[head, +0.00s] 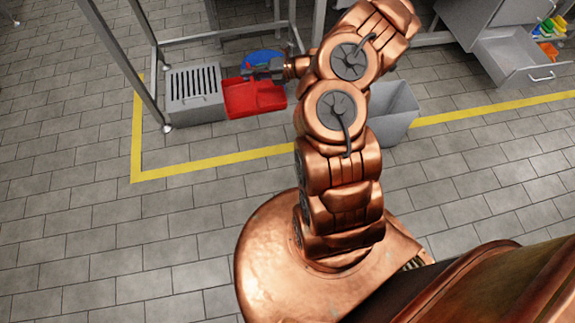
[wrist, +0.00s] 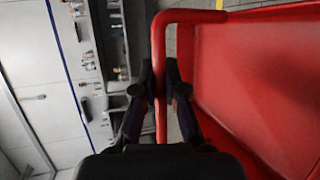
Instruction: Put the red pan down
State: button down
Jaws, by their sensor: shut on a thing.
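The red pan (head: 256,98) is in the upper left of the head view, beside a grey slotted box. My gripper (head: 254,72) is at the pan's far edge. In the wrist view the red pan (wrist: 265,80) fills the right side, and its red bar handle runs between the two fingers of my gripper (wrist: 160,92). The fingers are shut on this handle. I cannot tell whether the pan touches the floor or hangs above it.
The grey slotted box (head: 195,97) stands left of the pan. A blue object (head: 263,57) is behind it. Metal legs (head: 121,60) rise nearby. A grey bin (head: 394,112) stands right of my arm. An open drawer (head: 515,60) is at the upper right. Tiled floor in front is clear.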

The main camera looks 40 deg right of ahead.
jog(key=s+d+f+b, duration=0.2)
jog(key=f+b, duration=0.6)
jog(key=f, duration=0.6)
jog(key=s+d+f+b, duration=0.3)
jog(key=f+b, duration=0.6)
jog(key=f, duration=0.6)
jog(key=s+d+f+b, duration=0.2)
jog(key=f+b, duration=0.6)
jog(key=f, duration=0.6)
jog(key=shift+s+d+f+h+b, duration=0.15)
jog(key=shift+d+f+h+b, duration=0.2)
jog(key=shift+d, duration=0.5)
jog(key=c, duration=1.2)
grip_release()
jog(key=shift+c, duration=0.2)
